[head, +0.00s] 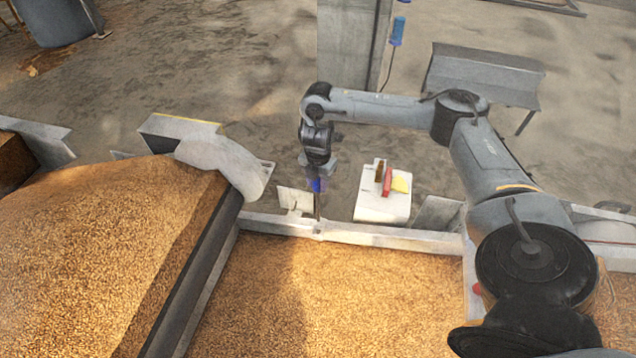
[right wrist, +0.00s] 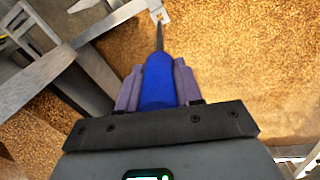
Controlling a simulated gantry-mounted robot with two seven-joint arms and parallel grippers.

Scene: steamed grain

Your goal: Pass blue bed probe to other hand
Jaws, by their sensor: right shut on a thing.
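The blue bed probe (right wrist: 158,84) has a thick blue handle and a thin dark spike. My right gripper (right wrist: 158,88) is shut on the blue handle, with one finger on each side, and the spike points away from the wrist. In the head view the right gripper (head: 317,176) is above the metal rail at the far edge of the grain bed. The blue handle (head: 317,185) shows small below it, and the spike hangs down near the rail. I cannot tell whether the tip touches the rail. My left gripper is not in view.
The metal rail (head: 385,236) runs along the grain bed (head: 330,300). A heaped grain bed (head: 90,250) lies at left behind a dark side wall. A white stand (head: 382,207) with red and yellow items is right of the probe. A concrete pillar (head: 345,50) stands behind.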

